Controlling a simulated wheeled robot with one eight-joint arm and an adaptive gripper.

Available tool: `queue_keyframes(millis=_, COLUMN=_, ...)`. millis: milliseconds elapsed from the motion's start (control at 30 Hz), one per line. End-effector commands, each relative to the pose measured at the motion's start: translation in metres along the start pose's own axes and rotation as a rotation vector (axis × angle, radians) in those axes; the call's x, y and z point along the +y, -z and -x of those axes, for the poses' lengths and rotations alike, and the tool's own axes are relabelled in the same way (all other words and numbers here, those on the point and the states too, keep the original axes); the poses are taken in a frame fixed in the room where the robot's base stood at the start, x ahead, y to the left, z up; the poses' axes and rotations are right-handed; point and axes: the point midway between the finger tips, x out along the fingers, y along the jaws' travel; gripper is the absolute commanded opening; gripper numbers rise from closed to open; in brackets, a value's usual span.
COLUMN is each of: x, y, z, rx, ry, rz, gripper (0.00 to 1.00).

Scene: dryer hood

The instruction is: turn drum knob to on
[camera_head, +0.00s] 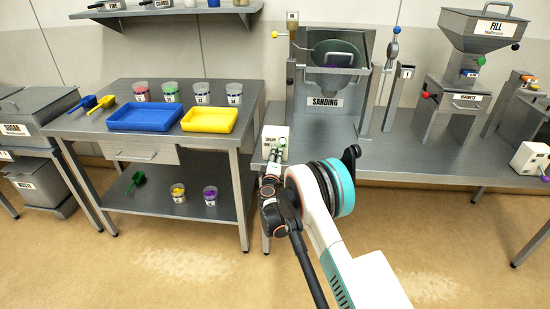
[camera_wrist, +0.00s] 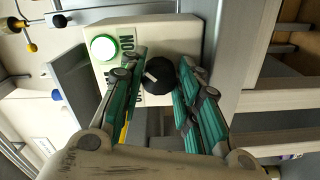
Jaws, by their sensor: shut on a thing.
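The drum control box (camera_head: 274,137) is a white box at the left front of the sanding bench. In the wrist view the box (camera_wrist: 113,70) carries a lit white button with a green ring (camera_wrist: 103,47) and a round black drum knob (camera_wrist: 159,76) with a pale pointer mark. Lettering beside the knob is partly hidden by my fingers. My gripper (camera_wrist: 163,80) has one finger on each side of the knob and is shut on it. In the head view my gripper (camera_head: 271,166) reaches the front of the box, and the knob is hidden there.
The sanding hood (camera_head: 325,103) stands behind the box. A table to the left holds a blue tray (camera_head: 145,117), a yellow tray (camera_head: 209,120) and several cups. A hopper labelled FILL (camera_head: 484,30) stands at the right. The floor in front is clear.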

Motion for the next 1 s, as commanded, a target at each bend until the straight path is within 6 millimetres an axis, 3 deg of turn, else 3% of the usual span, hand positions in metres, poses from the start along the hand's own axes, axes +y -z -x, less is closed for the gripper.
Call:
queue_keyframes(millis=167, x=-0.0012, y=-0.0011, z=0.0006, rx=-0.002, ry=0.0, rz=-0.002, gripper=0.06)
queue_keyframes(millis=200, x=-0.0012, y=-0.0011, z=0.0006, rx=-0.002, ry=0.0, rz=-0.001, gripper=0.39)
queue_keyframes(millis=267, x=-0.0011, y=-0.001, z=0.0006, rx=-0.001, ry=0.0, rz=-0.001, gripper=0.51)
queue_keyframes(millis=700, x=-0.0002, y=-0.0002, z=0.0001, rx=0.0, ry=0.0, rz=0.024, gripper=0.51)
queue_keyframes(millis=1000, x=0.0011, y=-0.0001, z=0.0, rx=0.0, ry=0.0, rz=0.275, gripper=0.51)
